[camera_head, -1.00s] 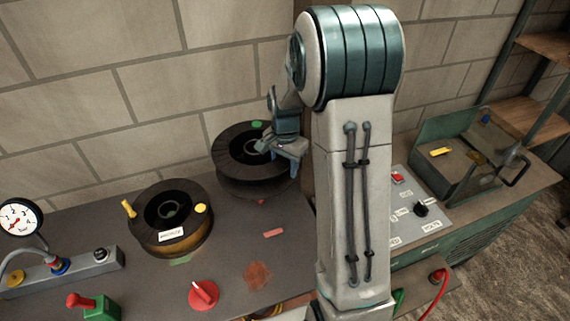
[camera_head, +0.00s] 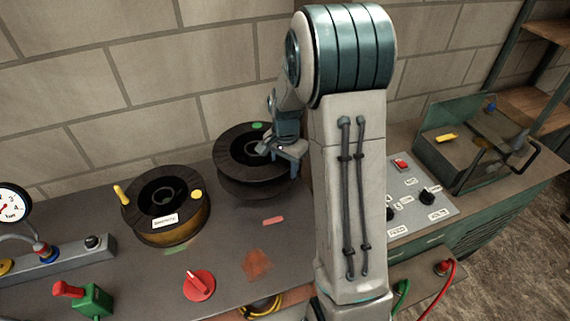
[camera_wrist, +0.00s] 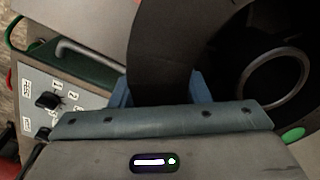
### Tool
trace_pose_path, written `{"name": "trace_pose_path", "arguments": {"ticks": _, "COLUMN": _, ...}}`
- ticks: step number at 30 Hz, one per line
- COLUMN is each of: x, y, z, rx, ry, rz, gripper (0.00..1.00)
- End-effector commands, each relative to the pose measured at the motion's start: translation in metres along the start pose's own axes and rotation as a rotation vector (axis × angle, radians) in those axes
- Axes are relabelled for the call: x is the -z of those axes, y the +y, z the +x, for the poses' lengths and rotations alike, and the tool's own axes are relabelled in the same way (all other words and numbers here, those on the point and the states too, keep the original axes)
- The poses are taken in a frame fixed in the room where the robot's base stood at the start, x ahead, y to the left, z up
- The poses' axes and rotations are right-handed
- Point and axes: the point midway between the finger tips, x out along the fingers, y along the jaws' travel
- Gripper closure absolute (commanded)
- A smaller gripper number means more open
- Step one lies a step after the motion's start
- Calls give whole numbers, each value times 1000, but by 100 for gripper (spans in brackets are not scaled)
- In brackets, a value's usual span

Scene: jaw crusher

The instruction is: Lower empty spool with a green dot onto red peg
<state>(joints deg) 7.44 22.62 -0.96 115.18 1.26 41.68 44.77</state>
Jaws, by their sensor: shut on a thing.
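The empty black spool with a green dot (camera_head: 232,150) is at the back of the bench, near the wall, and looks about level. My gripper (camera_head: 283,157) is shut on its right rim. In the wrist view the spool (camera_wrist: 161,45) passes between the blue fingers, and its hub ring and green dot (camera_wrist: 293,134) show at the right. A red mark (camera_head: 273,221) lies on the bench in front of the spool.
A second, wound spool with a yellow dot and label (camera_head: 165,205) sits close at the left, by a yellow peg (camera_head: 121,194). A control panel (camera_head: 419,200) is at the right.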

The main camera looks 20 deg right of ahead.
Motion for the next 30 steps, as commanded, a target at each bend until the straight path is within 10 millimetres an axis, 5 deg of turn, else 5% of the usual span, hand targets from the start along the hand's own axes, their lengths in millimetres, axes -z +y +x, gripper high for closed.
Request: {"name": "trace_pose_path", "arguments": {"ticks": 30, "x": 0, "y": 0, "z": 74, "rx": 1, "ry": 0, "rz": 0, "gripper": 94}}
